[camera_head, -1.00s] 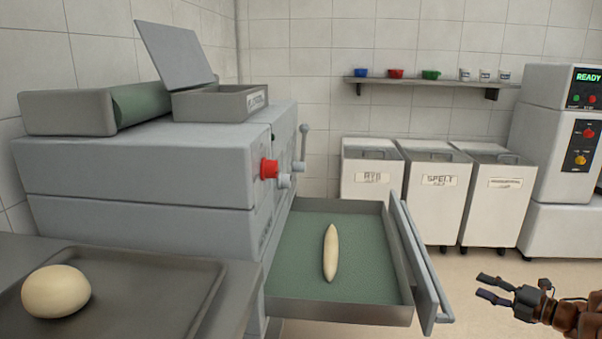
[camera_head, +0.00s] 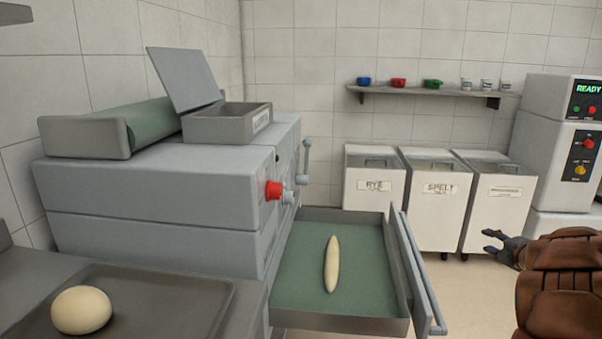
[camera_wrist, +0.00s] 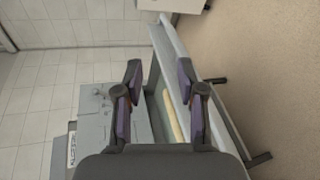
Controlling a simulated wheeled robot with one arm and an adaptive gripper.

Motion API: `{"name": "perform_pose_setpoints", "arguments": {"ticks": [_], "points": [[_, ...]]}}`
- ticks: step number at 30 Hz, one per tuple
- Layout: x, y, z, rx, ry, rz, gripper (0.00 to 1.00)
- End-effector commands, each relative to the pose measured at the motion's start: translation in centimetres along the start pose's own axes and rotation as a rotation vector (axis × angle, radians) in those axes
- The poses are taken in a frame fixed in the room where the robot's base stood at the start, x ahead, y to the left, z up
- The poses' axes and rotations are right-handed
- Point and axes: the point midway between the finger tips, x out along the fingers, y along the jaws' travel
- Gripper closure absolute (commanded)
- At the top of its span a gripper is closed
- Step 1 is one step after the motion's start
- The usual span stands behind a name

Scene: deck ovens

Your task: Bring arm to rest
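In the head view the same dough piece (camera_head: 332,264) lies on the green lining of the drawer tray (camera_head: 303,215).
The grey machine (camera_head: 150,190) with a red knob (camera_head: 273,190) stands left. A round dough ball (camera_head: 82,310) sits on a dark tray (camera_head: 190,296) at lower left. Bins (camera_head: 432,200) line the back wall below a shelf (camera_head: 420,93). The control tower (camera_head: 565,150) stands at right.

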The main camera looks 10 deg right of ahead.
Motion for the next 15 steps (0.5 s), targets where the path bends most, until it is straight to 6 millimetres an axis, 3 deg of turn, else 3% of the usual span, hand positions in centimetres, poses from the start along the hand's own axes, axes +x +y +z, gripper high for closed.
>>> {"name": "perform_pose_setpoints", "arguments": {"ticks": [1, 6, 10, 15], "points": [[-0.3, 3.2, 0.3, 0.019, -0.056, -0.01, 0.61], [-1.9, 9.0, 1.3, 0.137, -0.254, -0.043, 0.61], [-4.0, 12.7, 1.1, 0.257, -0.39, -0.062, 0.61], [-7.6, 16.1, -0.5, 0.441, -0.54, -0.09, 0.61]]}}
